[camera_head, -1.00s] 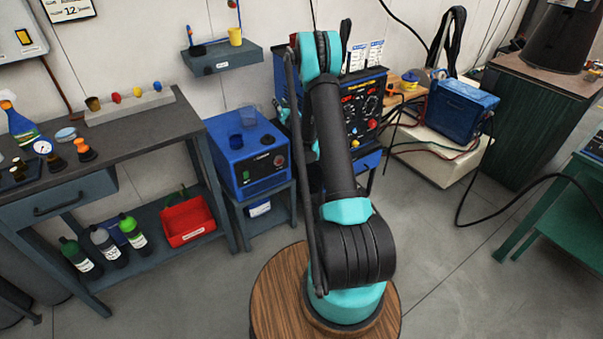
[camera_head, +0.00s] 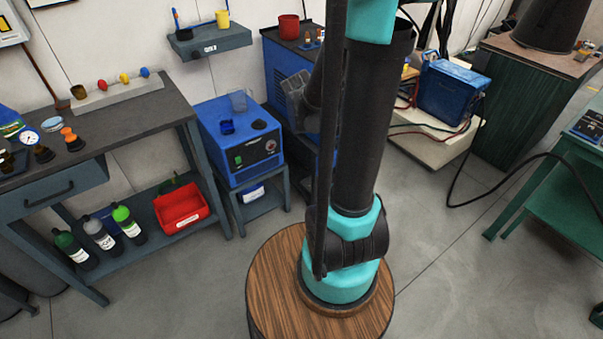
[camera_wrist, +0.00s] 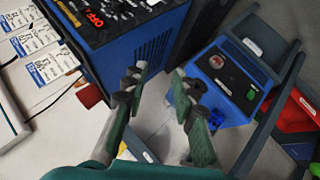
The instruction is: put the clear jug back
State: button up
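The clear jug (camera_head: 238,101) appears as a small see-through vessel on top of the blue cooler unit (camera_head: 212,150), at its back, behind a blue cap (camera_head: 228,127) and left of a black cap. In the wrist view the cooler unit (camera_wrist: 230,82) is at the right with a blue piece on it; I cannot make out the jug there. My gripper (camera_wrist: 160,76) is open, its two green-padded fingers apart with nothing between them. It points between the welder and the cooler. In the head view my arm covers much of the area right of the cooler.
The blue welder (camera_wrist: 125,50) stands close beside the cooler, with a red pot (camera_head: 289,27) on top. A wall shelf (camera_head: 210,42) with a yellow cup is above the cooler. A grey workbench (camera_head: 110,115) stands left. The floor in front is clear.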

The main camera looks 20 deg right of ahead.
jog(key=s+a+f+m+g+y, duration=0.1)
jog(key=s+a+f+m, duration=0.1)
jog(key=s, duration=0.5)
jog(key=s+a+f+m+g+y, duration=0.1)
jog(key=s+a+f+m+g, duration=0.1)
jog(key=s, duration=0.6)
jog(key=s+a+f+m+g+y, duration=0.2)
jog(key=s+a+f, duration=0.2)
jog(key=s, duration=0.4)
jog(key=shift+s+a, duration=0.15)
jog(key=shift+a, duration=0.25)
